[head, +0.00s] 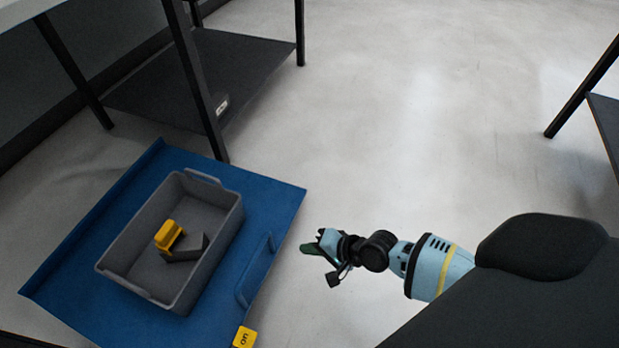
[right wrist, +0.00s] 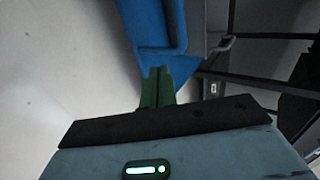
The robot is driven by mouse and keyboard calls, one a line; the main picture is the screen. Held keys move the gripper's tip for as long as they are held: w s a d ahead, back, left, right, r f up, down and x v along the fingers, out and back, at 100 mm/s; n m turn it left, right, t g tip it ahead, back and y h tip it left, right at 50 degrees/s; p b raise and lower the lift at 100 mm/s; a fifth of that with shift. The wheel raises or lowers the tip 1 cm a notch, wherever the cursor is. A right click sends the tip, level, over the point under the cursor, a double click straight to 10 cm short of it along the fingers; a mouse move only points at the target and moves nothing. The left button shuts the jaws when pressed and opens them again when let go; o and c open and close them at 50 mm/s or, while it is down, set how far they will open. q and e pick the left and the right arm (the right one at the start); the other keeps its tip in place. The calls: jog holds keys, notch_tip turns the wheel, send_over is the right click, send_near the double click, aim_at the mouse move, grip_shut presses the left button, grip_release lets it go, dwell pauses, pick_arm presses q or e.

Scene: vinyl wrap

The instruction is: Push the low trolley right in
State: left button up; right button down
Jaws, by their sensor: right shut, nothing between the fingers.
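The low trolley is a blue flat platform (head: 278,197) at the left in the head view, with a blue handle (head: 254,270) along its right side. A grey bin (head: 226,222) stands on it. My right gripper (head: 308,248) is just right of the trolley's right edge, with its fingers pointing left toward it. In the right wrist view its green fingertips (right wrist: 158,75) are together and empty, and the blue trolley (right wrist: 150,20) shows just beyond them. I cannot tell whether they touch it. My left gripper is not in view.
The grey bin holds a yellow item (head: 168,235) and a dark grey block (head: 187,250). A yellow tag (head: 244,338) is at the trolley's near corner. A table with a dark lower shelf (head: 250,65) stands behind the trolley. The floor (head: 400,130) in the middle is clear.

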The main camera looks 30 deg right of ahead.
jog(key=w+a+f+b, duration=0.3)
jog(key=w+a, duration=0.2)
jog(key=w, duration=0.2)
jog(key=shift+w+a, duration=0.25)
jog(key=shift+w, duration=0.1)
